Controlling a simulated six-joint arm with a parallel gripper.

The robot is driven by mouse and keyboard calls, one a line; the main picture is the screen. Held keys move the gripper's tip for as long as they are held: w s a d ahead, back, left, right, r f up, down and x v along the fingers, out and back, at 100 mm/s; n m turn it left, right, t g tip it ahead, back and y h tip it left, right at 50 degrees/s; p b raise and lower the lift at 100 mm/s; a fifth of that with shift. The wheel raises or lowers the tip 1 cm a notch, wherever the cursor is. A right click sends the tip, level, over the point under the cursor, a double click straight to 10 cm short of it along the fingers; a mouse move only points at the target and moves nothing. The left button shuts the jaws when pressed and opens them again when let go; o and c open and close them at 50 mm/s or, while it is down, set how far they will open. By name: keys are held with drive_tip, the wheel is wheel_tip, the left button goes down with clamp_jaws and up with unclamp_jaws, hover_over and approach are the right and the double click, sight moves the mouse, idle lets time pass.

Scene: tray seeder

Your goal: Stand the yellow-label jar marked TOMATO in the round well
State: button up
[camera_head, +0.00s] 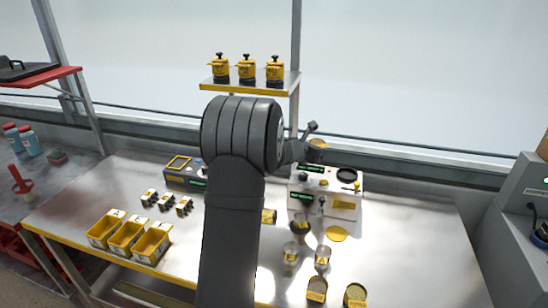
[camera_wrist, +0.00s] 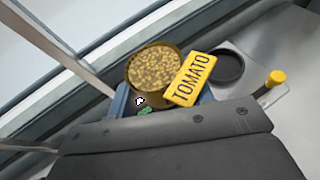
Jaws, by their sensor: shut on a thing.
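The TOMATO jar is a round open-topped jar full of pale seeds (camera_wrist: 155,68) with a yellow label (camera_wrist: 189,79) reading TOMATO. My gripper (camera_head: 310,132) is shut on it and holds it raised above the back of the bench. In the head view the jar (camera_head: 318,144) is small, just at the gripper's end. The round well (camera_head: 346,174) is a dark circular recess on top of the pale seeder machine (camera_head: 325,190). In the wrist view the well (camera_wrist: 228,66) is empty and lies right of the jar, apart from it.
A yellow knob (camera_wrist: 276,78) stands beside the well. Several other jars (camera_head: 317,288) stand at the bench front, near a yellow disc (camera_head: 337,233). Yellow bins (camera_head: 127,235) are at left. A shelf (camera_head: 250,85) with three yellow-black devices is behind. The bench's right side is clear.

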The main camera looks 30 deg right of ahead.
wheel_tip(320, 180, up, 2)
drive_tip(key=m+g, duration=0.1)
drive_tip(key=m, duration=0.1)
hover_over(346, 177)
drive_tip(key=shift+g+h, duration=0.3)
drive_tip(key=shift+h, duration=0.1)
drive_tip(key=shift+w+f, duration=0.1)
drive_tip(key=shift+f, duration=4.5)
drive_tip(key=shift+f, duration=0.25)
